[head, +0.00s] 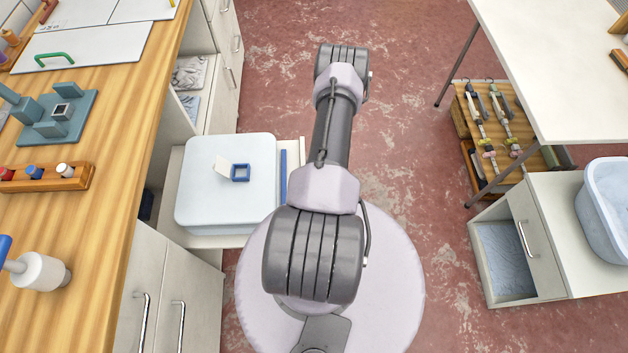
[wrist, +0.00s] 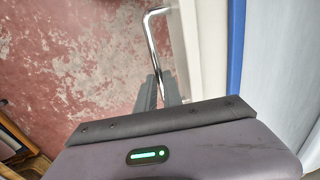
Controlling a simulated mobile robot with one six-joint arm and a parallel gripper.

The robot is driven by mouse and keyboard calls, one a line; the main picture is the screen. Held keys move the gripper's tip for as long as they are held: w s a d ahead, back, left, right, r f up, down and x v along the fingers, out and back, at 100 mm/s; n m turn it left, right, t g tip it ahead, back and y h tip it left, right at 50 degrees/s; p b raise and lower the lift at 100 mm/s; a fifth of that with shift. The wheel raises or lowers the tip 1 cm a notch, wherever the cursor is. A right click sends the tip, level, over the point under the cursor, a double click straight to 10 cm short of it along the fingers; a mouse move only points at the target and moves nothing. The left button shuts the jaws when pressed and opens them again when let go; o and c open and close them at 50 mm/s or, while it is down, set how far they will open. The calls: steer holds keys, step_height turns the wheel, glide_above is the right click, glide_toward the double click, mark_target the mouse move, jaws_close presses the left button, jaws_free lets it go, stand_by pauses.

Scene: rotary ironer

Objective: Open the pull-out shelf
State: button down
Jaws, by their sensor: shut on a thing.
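The pull-out shelf (head: 215,240) juts out from the left cabinet under the wooden counter. A flat white box with rounded corners (head: 200,205) rests on it, and a blue strip (head: 283,178) runs along its front. In the wrist view the pale shelf front (wrist: 208,50) stands at the right, with a bent chrome handle (wrist: 152,45) on it. My gripper (wrist: 158,92) is shut on the handle, near its lower end in the picture. In the head view my arm hides the gripper and the handle.
The wooden counter (head: 110,150) with small items runs along the left, above cabinet doors (head: 150,285). Red floor (head: 410,150) is clear to the right of my arm. Farther right stand a white table (head: 560,70) and a low cabinet with an open drawer (head: 505,255).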

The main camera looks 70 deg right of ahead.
steer(key=shift+s, duration=0.1)
stand_by(0.3)
steer(key=c, duration=1.5)
jaws_free()
steer(key=s+r+p, duration=0.1)
steer(key=r+p, duration=0.1)
steer(key=r, duration=0.3)
steer(key=s+d+r+p, duration=0.1)
steer(key=r+p, duration=0.1)
steer(key=r, duration=0.4)
steer(key=s+r+p, duration=0.1)
steer(key=r+p, duration=0.1)
steer(key=r, duration=0.4)
steer(key=shift+d, duration=0.2)
steer(key=shift+r, duration=0.1)
